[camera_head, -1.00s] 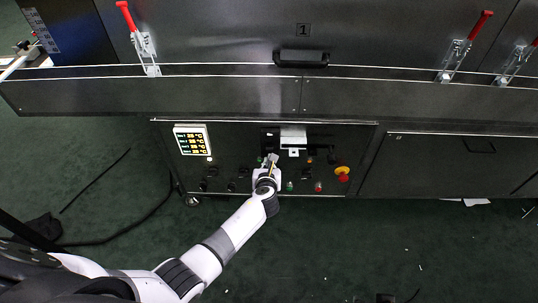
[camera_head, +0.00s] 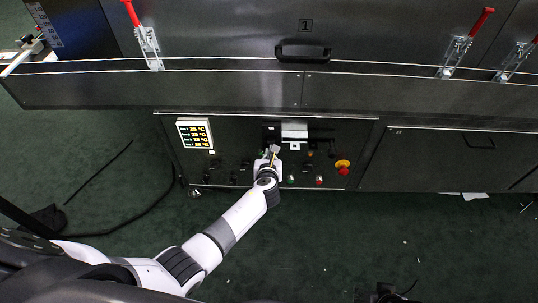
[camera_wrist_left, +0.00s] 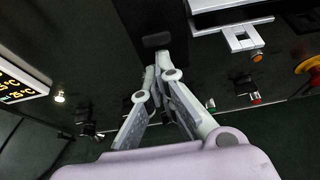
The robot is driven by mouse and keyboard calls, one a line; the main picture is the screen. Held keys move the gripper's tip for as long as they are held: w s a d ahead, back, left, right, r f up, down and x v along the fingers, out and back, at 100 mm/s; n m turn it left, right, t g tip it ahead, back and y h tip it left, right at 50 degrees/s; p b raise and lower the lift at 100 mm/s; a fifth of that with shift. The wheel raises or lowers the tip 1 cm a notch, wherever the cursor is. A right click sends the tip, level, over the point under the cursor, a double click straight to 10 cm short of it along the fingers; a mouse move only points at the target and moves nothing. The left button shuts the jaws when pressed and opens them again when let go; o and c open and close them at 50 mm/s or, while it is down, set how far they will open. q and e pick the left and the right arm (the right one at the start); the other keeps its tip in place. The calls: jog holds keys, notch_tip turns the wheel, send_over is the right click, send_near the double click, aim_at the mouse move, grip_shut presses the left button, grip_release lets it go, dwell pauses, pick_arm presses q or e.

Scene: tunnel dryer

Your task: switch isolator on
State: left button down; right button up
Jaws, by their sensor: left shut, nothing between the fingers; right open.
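A dark box with a raised black knob (camera_wrist_left: 157,40) is on the control panel, just above my left fingertips in the left wrist view; it looks like the isolator, but its on or off position cannot be read. In the head view this dark box (camera_head: 270,132) is partly hidden by my left gripper (camera_head: 274,150). The left gripper (camera_wrist_left: 158,73) is shut and empty, its tips close below the knob; contact cannot be told. My right gripper (camera_head: 383,293) is open, dark and cut off at the bottom edge of the head view, away from the panel.
Right of the gripper are a white bracket (camera_head: 294,131), small buttons and a red-yellow emergency stop (camera_head: 342,166). A lit temperature display (camera_head: 195,133) is at the panel's left. A metal ledge (camera_head: 215,90) overhangs the panel. A dark cable (camera_head: 130,222) lies on the green floor.

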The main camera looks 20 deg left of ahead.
pick_arm(q)
jog(key=v, duration=1.2)
jog(key=shift+s+f, duration=0.1)
jog(key=shift+f, duration=0.05)
pick_arm(e)
jog(key=s+d+f+g+p, duration=0.1)
jog(key=s+f+g+p, duration=0.1)
jog(key=s+f+p, duration=0.7)
pick_arm(q)
jog(key=s+a+f+n+g+h+p, duration=0.1)
jog(key=s+a+f+n+g+p, duration=0.1)
jog(key=s+f+n, duration=0.4)
jog(key=s+a+f+n+g+h+p, duration=0.1)
jog(key=s+f+n+g+p, duration=0.3)
jog(key=s+n, duration=1)
jog(key=s+a+f+n+g+h+p, duration=0.1)
jog(key=s+a+f+n+g+p, duration=0.2)
jog(key=s+f+n, duration=0.6)
jog(key=s+a+n+g, duration=0.1)
jog(key=s+g, duration=0.1)
jog(key=s, duration=1.4)
jog(key=shift+f+h+p, duration=0.3)
jog(key=shift+f+p, duration=0.05)
jog(key=shift+f, duration=0.05)
pick_arm(e)
jog(key=s+d+f+g, duration=0.1)
jog(key=s+d+f, duration=0.1)
jog(key=s, duration=1.1)
jog(key=shift+d+f, duration=0.15)
jog(key=shift+d, duration=0.35)
